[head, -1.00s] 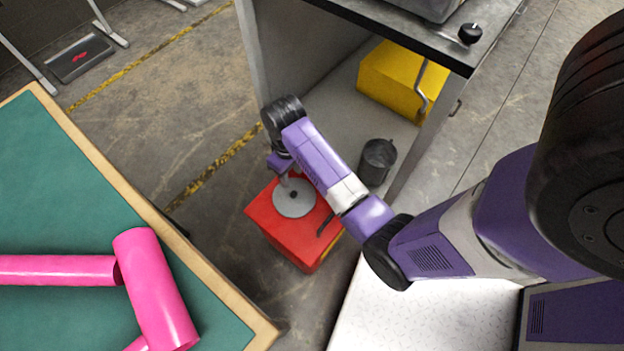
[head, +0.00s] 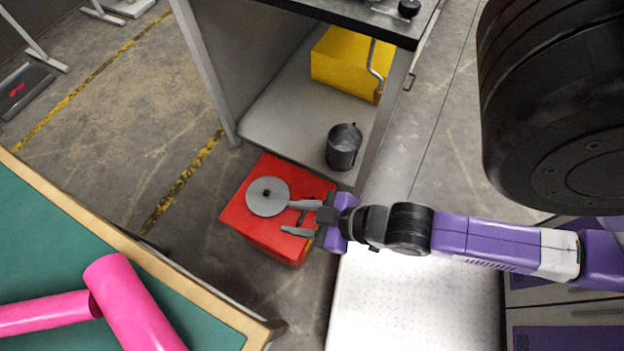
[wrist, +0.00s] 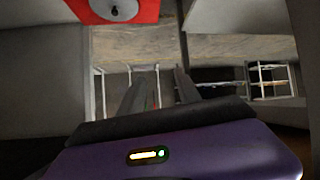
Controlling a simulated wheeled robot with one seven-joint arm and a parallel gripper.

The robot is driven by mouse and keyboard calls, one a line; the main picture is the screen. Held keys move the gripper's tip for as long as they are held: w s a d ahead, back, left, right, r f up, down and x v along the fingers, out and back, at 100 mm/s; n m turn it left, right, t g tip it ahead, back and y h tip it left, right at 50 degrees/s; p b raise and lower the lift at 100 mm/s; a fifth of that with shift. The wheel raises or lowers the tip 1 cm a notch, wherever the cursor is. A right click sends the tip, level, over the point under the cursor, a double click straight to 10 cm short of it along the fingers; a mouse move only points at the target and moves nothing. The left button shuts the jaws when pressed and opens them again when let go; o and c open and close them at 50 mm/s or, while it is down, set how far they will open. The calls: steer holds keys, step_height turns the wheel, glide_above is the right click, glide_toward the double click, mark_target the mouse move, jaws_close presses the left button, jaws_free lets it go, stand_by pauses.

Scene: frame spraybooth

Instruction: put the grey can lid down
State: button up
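The grey can lid (head: 268,196) is a flat round disc with a small dark knob, lying on top of a red box (head: 247,224) on the floor. It also shows at the top of the wrist view (wrist: 113,8), on the red surface. My gripper (head: 290,217) is just right of the lid, its two fingers apart with nothing between them. The fingers look clear of the lid in the head view. In the wrist view the space between the fingers is empty.
A dark grey can (head: 343,148) stands on the low shelf (head: 285,122) behind, near a yellow box (head: 343,66). A green table with a wooden edge (head: 165,262) and pink tubes (head: 128,300) is at left. A white speckled surface (head: 415,310) lies in front.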

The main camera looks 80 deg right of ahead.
steer(key=s+a+r+t, duration=0.1)
steer(key=s+a+r, duration=0.1)
steer(key=r, duration=0.5)
steer(key=s+a+r+t+y, duration=0.1)
steer(key=s+a+r+t, duration=0.1)
steer(key=r, duration=0.5)
steer(key=shift+s+a+t, duration=0.15)
steer(key=shift+a+t, duration=0.15)
step_height(320, 180, up, 10)
steer(key=p, duration=1)
steer(key=shift+r+p, duration=0.25)
steer(key=shift+p, duration=0.05)
